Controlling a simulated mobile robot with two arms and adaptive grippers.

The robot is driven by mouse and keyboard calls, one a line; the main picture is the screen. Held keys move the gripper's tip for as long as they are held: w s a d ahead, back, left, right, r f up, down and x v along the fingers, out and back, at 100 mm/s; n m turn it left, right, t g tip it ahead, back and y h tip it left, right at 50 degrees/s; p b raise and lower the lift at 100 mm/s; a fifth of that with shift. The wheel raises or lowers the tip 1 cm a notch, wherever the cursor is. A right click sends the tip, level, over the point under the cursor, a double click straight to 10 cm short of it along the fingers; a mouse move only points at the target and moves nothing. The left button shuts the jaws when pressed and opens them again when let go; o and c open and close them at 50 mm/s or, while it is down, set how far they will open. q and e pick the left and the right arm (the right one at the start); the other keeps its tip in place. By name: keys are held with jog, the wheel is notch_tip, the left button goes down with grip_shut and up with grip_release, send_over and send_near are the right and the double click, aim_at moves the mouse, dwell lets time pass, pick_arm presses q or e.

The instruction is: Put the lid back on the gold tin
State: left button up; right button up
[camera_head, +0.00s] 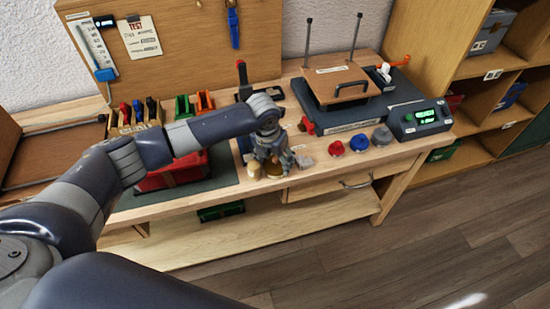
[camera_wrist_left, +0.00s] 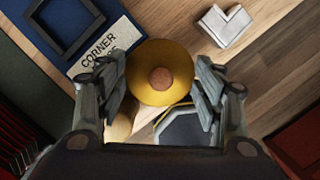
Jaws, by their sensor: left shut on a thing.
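The gold lid (camera_wrist_left: 145,92), a round yellow disc with a brown knob at its middle, is between the fingers of my left gripper (camera_wrist_left: 161,88) in the left wrist view. The fingers are shut on it from both sides. In the head view my left gripper (camera_head: 271,160) points down near the bench's front edge, with gold metal (camera_head: 274,171) showing below the fingers. I cannot tell there where lid ends and tin begins. The tin is not clearly visible in the wrist view. My right gripper is not in view.
A tan round thing (camera_wrist_left: 119,127) is partly hidden by the left finger. A red box (camera_head: 170,177) is left.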

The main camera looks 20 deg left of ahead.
pick_arm(q)
jog(key=shift+p, duration=0.3)
dwell(0.4)
dwell(0.3)
jog(key=o, duration=1)
jog(key=shift+c, duration=0.2)
jog(key=o, duration=0.4)
jog(key=shift+c, duration=0.2)
jog(key=shift+w+p+v, duration=0.25)
jog(key=shift+p+v, duration=0.85)
jog(key=shift+v, duration=0.05)
jog(key=shift+w+p+v, duration=0.25)
jog(key=shift+p+v, duration=0.9)
jog(key=shift+w+p+v, duration=0.3)
jog(key=shift+p+v, duration=0.8)
jog(key=shift+v, duration=0.05)
jog(key=shift+d+r, duration=0.15)
jog(key=shift+d, duration=0.05)
